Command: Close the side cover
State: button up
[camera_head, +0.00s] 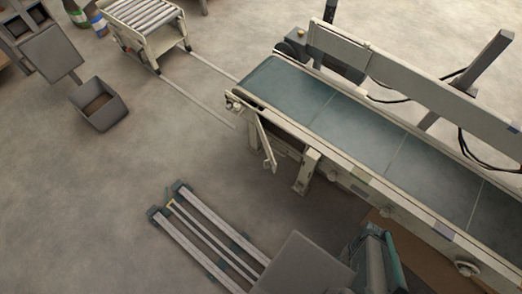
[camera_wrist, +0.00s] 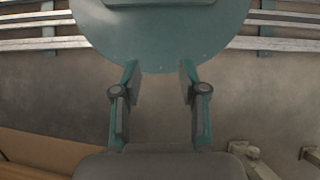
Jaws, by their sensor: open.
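The side cover (camera_head: 264,143) looks like a narrow cream panel below the near side of the conveyor, by its left end. It stands swung out at an angle, with a small knob-like part at its lower end. Behind it, a dark opening shows under the belt. My gripper (camera_wrist: 159,70) is open and empty in the wrist view, over bare floor and my own round base. The head view does not clearly show its fingers; my arm is at the bottom, well apart from the cover. Cream parts (camera_wrist: 253,158) show at the lower right of the wrist view; I cannot tell whether they include the cover.
The conveyor (camera_head: 335,110) runs from upper middle to lower right, with a cream leg (camera_head: 307,172) beside the cover. A roller stand (camera_head: 145,22) and a grey bin (camera_head: 98,104) are at upper left. The floor left of the cover is clear. A brown board (camera_wrist: 40,150) shows at lower left.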

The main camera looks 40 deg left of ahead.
jog(key=w+a+f+n+b, duration=0.1)
jog(key=w+a+f+n+h+b, duration=0.1)
jog(key=w+a, duration=0.1)
jog(key=shift+a+f+t, duration=0.2)
jog(key=shift+a+t, duration=0.05)
jog(key=shift+t, duration=0.15)
grip_shut()
jog(key=w+a+f+n+t+h+b, duration=0.1)
jog(key=w+a+f+n+t+b, duration=0.35)
jog(key=a, duration=0.85)
jog(key=w+a+f+n+t+h+b, duration=0.15)
jog(key=w+a+n+b, duration=0.45)
jog(key=a, duration=0.7)
jog(key=s+a+r+n+t+b, duration=0.2)
jog(key=a+r+n, duration=0.15)
jog(key=a, duration=0.75)
jog(key=s+a+r+n+t+h+b, duration=0.1)
jog(key=a+r+n+t, duration=0.2)
jog(key=a, duration=0.7)
jog(key=s+a+r+n+b, duration=0.25)
jog(key=a+n, duration=0.25)
jog(key=a, duration=0.6)
jog(key=w+d+f+n+t+h+b, duration=0.1)
jog(key=w+d+f, duration=0.3)
jog(key=w+d, duration=0.5)
jog(key=shift+w+d+f+n+h+b, duration=0.15)
jog(key=shift+w+d+n+h+b, duration=0.15)
jog(key=shift+n, duration=0.5)
